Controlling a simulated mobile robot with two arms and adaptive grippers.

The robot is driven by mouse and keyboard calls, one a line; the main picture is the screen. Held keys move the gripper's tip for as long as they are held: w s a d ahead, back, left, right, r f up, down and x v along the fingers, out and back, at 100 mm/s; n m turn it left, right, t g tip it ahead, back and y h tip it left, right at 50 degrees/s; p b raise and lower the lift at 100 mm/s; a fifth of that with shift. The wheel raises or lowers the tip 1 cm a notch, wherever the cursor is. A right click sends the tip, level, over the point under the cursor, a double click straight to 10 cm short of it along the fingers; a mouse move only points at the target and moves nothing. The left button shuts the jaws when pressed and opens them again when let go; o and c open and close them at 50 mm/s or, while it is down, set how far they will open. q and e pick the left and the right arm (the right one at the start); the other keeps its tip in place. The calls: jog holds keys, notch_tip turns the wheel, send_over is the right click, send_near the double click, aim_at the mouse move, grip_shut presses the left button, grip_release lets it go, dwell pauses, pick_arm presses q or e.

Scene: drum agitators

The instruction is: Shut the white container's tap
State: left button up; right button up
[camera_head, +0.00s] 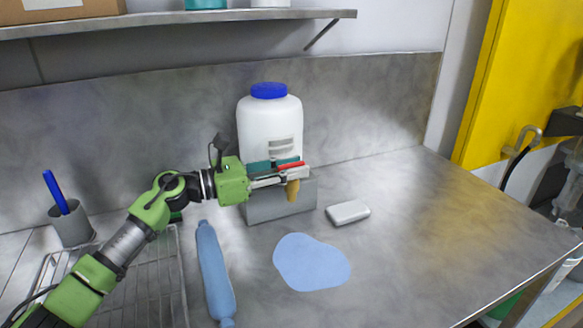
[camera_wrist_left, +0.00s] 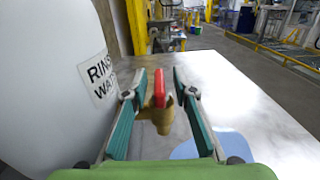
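The white container (camera_head: 268,122) with a blue cap stands upright on a grey block at the back of the steel bench. Its brass tap (camera_head: 293,189) points down at the front, with a red lever (camera_head: 291,165) on top. My left gripper (camera_head: 300,168) is at the tap, coming from the left. In the left wrist view, the red lever (camera_wrist_left: 158,88) and brass spout (camera_wrist_left: 160,117) lie between the two spread teal fingers. Gaps show on both sides of the lever, so the gripper (camera_wrist_left: 158,85) is open around it. My right gripper is not in view.
A blue puddle (camera_head: 311,262) lies on the bench in front of the tap. A grey-white block (camera_head: 347,212) sits to its upper right. A blue bottle-like roll (camera_head: 214,272), wire rack (camera_head: 150,280) and pen cup (camera_head: 72,224) are at left. The bench's right side is clear.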

pick_arm(q)
jog(key=shift+a, duration=0.15)
jog(key=v, duration=1.1)
jog(key=shift+a, duration=0.35)
